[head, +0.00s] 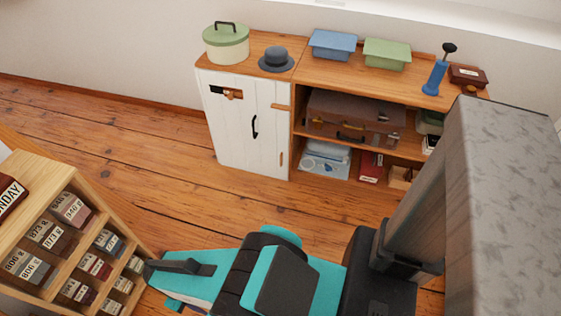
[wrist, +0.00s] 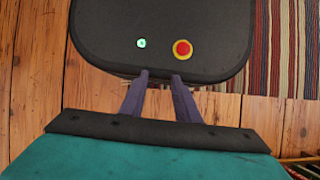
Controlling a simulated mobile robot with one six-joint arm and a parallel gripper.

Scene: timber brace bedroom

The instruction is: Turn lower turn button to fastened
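The lower turn button (head: 281,159) is a small wooden bar low on the right edge of the white cabinet door (head: 232,130) in the head view. It stands upright. The upper turn button (head: 282,107) lies level across the door's right edge. The door looks shut and has a black handle (head: 254,126). My gripper shows in the wrist view (wrist: 159,77), with two dark purple fingers apart and nothing between them. It is well away from the cabinet, pointing over my own dark base. The turn buttons are not in the wrist view.
A wooden rack of labelled boxes (head: 62,240) stands at the left. A grey block (head: 505,190) rises at the right. Open shelves beside the door hold a brown suitcase (head: 355,118). The plank floor (head: 165,160) before the cabinet is clear. A striped rug (wrist: 285,50) shows in the wrist view.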

